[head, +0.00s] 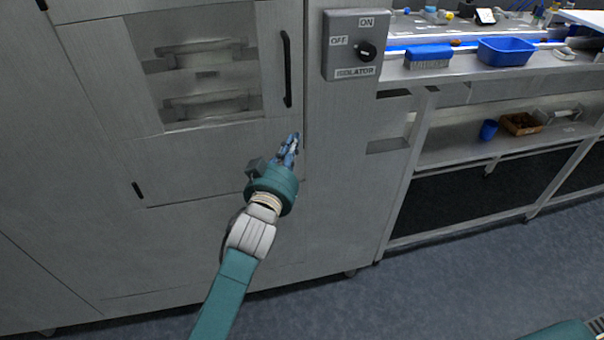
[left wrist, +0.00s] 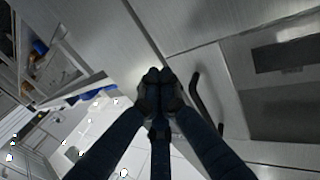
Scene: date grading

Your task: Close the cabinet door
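The grey metal cabinet door (head: 200,160) has a glass window (head: 205,75) and a black vertical handle (head: 287,68) near its right edge. In the head view it looks flush or nearly flush with the cabinet front; I cannot tell whether a small gap is left. The handle also shows in the left wrist view (left wrist: 205,100), right of the fingers. My left gripper (head: 291,145) is below the handle, by the door's right edge. Its fingertips are together and empty in the left wrist view (left wrist: 158,78). Contact with the door is unclear. My right gripper is out of view.
A grey isolator switch box (head: 355,45) is fixed right of the door. Farther right, a bench (head: 460,70) carries a blue bin (head: 506,51) and a blue brush (head: 428,56). A lower shelf holds a blue cup (head: 488,130) and a brown box (head: 520,124). The floor (head: 470,285) in front is clear.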

